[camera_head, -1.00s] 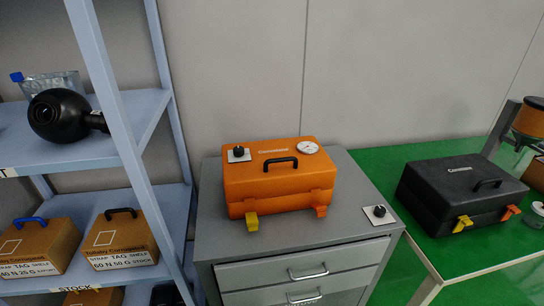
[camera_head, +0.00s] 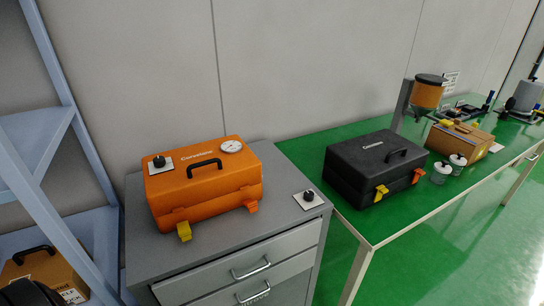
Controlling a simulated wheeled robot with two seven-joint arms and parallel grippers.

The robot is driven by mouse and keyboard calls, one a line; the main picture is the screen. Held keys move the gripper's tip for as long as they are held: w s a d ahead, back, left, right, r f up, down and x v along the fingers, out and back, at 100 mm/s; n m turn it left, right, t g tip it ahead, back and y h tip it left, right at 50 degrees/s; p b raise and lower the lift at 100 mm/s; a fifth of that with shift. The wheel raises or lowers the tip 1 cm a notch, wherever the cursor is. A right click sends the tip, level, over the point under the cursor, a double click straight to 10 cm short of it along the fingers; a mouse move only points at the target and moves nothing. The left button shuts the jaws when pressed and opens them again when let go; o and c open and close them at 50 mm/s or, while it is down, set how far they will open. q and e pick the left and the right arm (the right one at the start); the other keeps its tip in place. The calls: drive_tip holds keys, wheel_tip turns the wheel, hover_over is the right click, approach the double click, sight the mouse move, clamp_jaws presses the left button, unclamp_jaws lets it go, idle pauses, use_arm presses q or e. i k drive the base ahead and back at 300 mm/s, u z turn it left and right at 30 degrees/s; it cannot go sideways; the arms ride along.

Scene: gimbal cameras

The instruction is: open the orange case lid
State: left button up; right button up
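The orange case (camera_head: 205,184) stands on top of a grey drawer cabinet (camera_head: 250,232), with its lid down. A black handle (camera_head: 204,167), a black knob on a white plate (camera_head: 160,162) and a round white gauge (camera_head: 231,146) are on the lid. A yellow latch (camera_head: 184,231) hangs at the front left and an orange latch (camera_head: 252,206) at the front right. Neither of my grippers is in view.
A black case (camera_head: 375,167) and small jars (camera_head: 441,173) stand on a green table (camera_head: 400,218) to the right. A blue-grey shelf rack (camera_head: 62,75) is at the left. A knob on a white plate (camera_head: 308,197) lies at the cabinet's right front corner.

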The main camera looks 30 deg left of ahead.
sight(192, 175)
drive_tip(key=z, duration=1.05)
drive_tip(key=i, duration=0.3)
drive_tip(key=z, duration=1.2)
drive_tip(key=i, duration=0.5)
drive_tip(key=u, duration=3.5)
